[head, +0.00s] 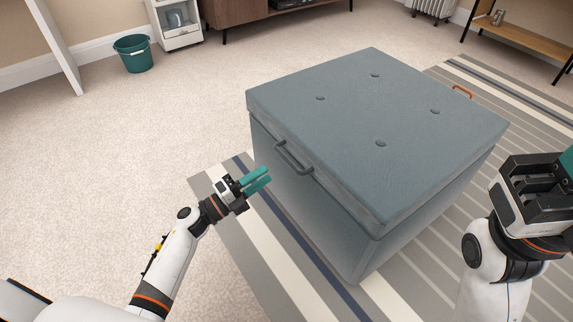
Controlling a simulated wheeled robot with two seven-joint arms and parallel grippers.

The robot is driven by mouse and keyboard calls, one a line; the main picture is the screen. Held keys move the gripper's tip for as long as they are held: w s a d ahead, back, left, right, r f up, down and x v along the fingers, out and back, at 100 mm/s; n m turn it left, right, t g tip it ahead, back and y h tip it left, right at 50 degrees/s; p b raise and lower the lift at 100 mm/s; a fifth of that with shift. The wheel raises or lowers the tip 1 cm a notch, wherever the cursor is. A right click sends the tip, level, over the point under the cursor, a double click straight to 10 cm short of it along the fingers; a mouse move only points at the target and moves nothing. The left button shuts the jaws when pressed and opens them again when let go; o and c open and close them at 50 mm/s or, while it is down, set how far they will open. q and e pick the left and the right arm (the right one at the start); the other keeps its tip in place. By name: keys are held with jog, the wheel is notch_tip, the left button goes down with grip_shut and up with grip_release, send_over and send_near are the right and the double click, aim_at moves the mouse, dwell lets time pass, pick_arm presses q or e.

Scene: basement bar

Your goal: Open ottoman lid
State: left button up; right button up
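The ottoman (340,210) is a large blue-grey box on a striped rug. Its tufted lid (340,118) is closed and lies flat on the box. A dark bar handle (292,158) sticks out from the lid's left front side. My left gripper (262,177), with teal fingers, is just left of the ottoman, a little below the handle and apart from it. A narrow gap shows between its fingers, and it holds nothing. My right gripper (566,162) is at the right edge, right of the ottoman; its fingers are mostly out of frame.
The striped rug (222,186) lies under the ottoman. A small orange handle-shaped thing (462,91) shows at the ottoman's far right edge. A green bucket (134,54), white cabinet (178,28) and wooden shelf (520,38) stand far back. Carpet at left is clear.

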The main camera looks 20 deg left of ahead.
aim_at(286, 158)
pick_arm(q)
jog(key=b+x, duration=0.2)
jog(key=x, duration=0.6)
jog(key=shift+w+d, duration=0.2)
jog(key=shift+w, duration=0.1)
grip_shut()
